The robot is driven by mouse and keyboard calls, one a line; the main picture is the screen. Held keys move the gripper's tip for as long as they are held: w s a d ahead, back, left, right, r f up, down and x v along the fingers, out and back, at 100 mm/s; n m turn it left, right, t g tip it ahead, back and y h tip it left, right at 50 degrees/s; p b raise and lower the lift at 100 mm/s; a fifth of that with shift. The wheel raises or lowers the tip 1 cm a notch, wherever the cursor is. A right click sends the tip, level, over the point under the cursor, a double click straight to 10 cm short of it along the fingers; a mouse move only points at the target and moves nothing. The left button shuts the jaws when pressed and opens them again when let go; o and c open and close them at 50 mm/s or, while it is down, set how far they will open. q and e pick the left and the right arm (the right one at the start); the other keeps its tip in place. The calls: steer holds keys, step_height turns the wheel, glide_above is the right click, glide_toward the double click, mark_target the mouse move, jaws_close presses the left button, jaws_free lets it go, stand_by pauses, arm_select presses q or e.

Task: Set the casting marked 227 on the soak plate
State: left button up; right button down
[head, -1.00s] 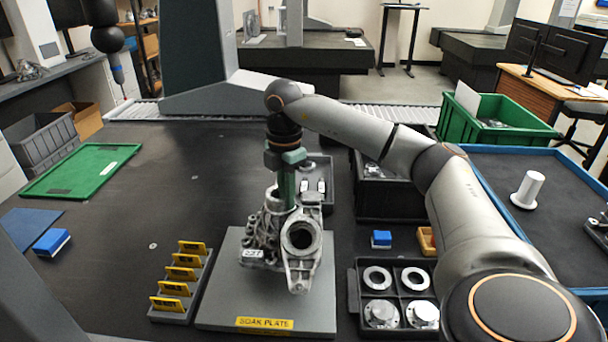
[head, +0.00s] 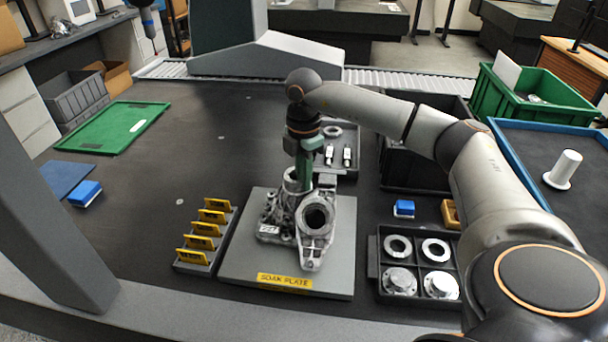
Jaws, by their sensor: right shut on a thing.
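The grey metal casting (head: 315,222) has a large round bore and a small white tag whose number is too small to read surely. It is over the soak plate (head: 247,262), a flat grey plate with a yellow "SOAK PLATE" label on its front edge. The casting is upright and very low over the plate; I cannot tell whether its underside touches. My right gripper (head: 303,182) points down from above and is shut on the casting's upper part. Its fingertips are partly hidden by the casting. My left gripper is not in view.
A rack of yellow tags (head: 205,240) stands left of the plate. A black tray of metal rings and flanges (head: 373,268) is to the right, near a small blue block (head: 404,208). A tray with small parts (head: 350,174) lies behind.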

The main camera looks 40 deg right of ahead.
steer(key=c, duration=1.3)
jaws_free()
steer(key=o, duration=0.4)
steer(key=shift+r, duration=0.1)
steer(key=shift+r, duration=0.1)
step_height(320, 180, up, 12)
steer(key=shift+f+p, duration=0.1)
steer(key=shift+p, duration=0.4)
